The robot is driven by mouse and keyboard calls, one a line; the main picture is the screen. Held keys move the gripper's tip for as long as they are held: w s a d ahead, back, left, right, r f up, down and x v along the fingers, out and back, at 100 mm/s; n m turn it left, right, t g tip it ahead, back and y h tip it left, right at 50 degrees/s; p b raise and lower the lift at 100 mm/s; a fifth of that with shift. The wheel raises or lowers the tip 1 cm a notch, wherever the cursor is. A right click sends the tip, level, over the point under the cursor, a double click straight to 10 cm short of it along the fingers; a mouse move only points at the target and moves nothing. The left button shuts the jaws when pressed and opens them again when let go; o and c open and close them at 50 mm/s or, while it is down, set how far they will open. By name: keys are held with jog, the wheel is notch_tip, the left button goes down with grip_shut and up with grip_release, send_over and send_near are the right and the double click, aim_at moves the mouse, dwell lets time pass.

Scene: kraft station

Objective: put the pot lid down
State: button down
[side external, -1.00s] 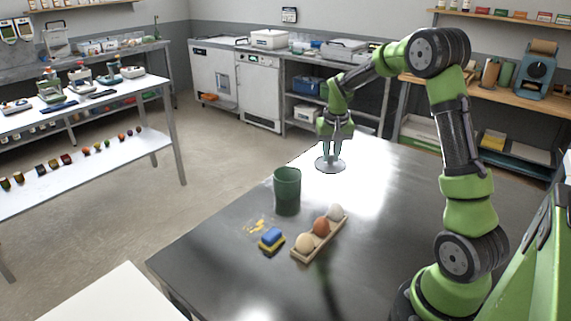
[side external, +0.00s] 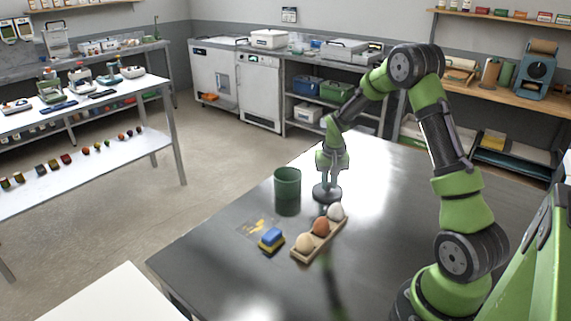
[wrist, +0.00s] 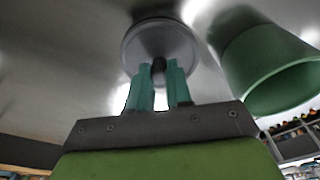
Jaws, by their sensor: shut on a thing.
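The pot lid (side external: 327,193) is a grey metal disc with a dark knob. In the side view it is at table height or just above, between the green cup and the egg holder; I cannot tell whether it touches the table. My gripper (side external: 329,180) points down over it, shut on its knob. In the wrist view the lid (wrist: 160,42) lies past my teal fingers (wrist: 159,75), which are on either side of the dark knob. The fingers hide part of the knob.
The green cup (side external: 287,187) stands close to the left of the lid and shows at right in the wrist view (wrist: 272,75). A wooden holder with eggs (side external: 318,240) is just in front. A blue and yellow sponge (side external: 271,239) lies by yellow crumbs. The table's right side (side external: 400,200) is clear.

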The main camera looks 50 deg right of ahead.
aim_at(329, 194)
jog(key=c, duration=1)
grip_release()
jog(key=shift+f, duration=0.1)
jog(key=shift+c, duration=0.2)
notch_tip(329, 194, up, 12)
jog(key=s+a, duration=0.1)
jog(key=s+a+r+n+t, duration=0.1)
jog(key=s+a+r+t, duration=0.1)
jog(key=a+r, duration=0.5)
jog(key=s+a+r+n+t+y, duration=0.1)
jog(key=s+a+r+n+t, duration=0.1)
jog(key=s+a, duration=0.4)
jog(key=s+a+r+n+t+y, duration=0.1)
jog(key=s+a+n+t+y, duration=0.1)
jog(key=s+a, duration=0.5)
jog(key=a, duration=0.6)
jog(key=shift+s+r, duration=0.2)
jog(key=shift+r, duration=0.15)
